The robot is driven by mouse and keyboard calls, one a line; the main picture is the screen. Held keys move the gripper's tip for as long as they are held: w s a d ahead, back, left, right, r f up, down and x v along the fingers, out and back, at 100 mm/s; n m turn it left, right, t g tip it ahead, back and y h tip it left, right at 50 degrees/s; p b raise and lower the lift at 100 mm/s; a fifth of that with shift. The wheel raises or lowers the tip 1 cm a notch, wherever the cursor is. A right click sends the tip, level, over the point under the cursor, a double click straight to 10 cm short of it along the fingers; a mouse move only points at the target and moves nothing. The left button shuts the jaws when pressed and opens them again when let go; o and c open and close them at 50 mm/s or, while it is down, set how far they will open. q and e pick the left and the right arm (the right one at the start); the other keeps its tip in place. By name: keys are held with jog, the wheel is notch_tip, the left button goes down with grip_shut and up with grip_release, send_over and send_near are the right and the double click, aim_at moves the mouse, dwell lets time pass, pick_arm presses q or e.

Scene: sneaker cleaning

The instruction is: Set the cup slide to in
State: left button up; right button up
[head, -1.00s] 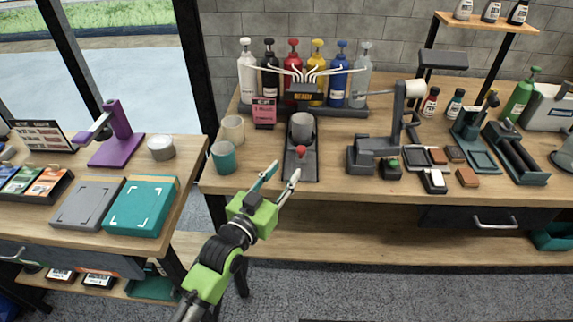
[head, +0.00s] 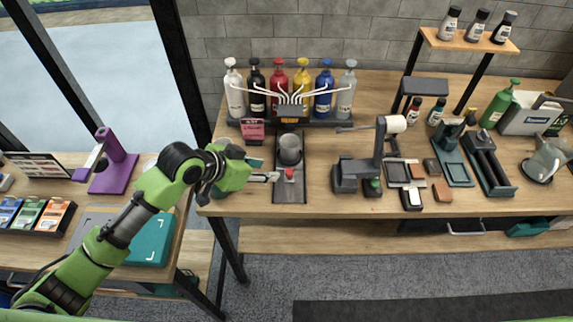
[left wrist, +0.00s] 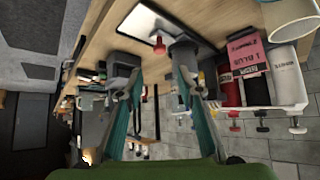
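The cup slide (head: 290,194) is a dark rail on the middle table in the head view. A grey cup (head: 290,148) stands upright on it, in front of the bottle dispenser (head: 289,112). A red knob (head: 289,173) sits just on the near side of the cup. The knob (left wrist: 158,44) and cup (left wrist: 183,52) also show in the left wrist view. My left gripper (head: 268,170) is open and empty, just left of the knob. Its fingers are apart in the left wrist view; I cannot tell whether one touches the knob. My right gripper is out of view.
Several coloured bottles (head: 325,93) stand behind the slide, with a pink sign (head: 252,131) at left. A grey stand with a white roll (head: 396,124) is to the right. Bare tabletop lies right of the rail.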

aim_at(289, 171)
pick_arm(q)
jog(key=p+x, duration=0.1)
jog(key=x, duration=1.1)
jog(key=shift+p, duration=0.3)
grip_shut()
jog(key=shift+w, duration=0.1)
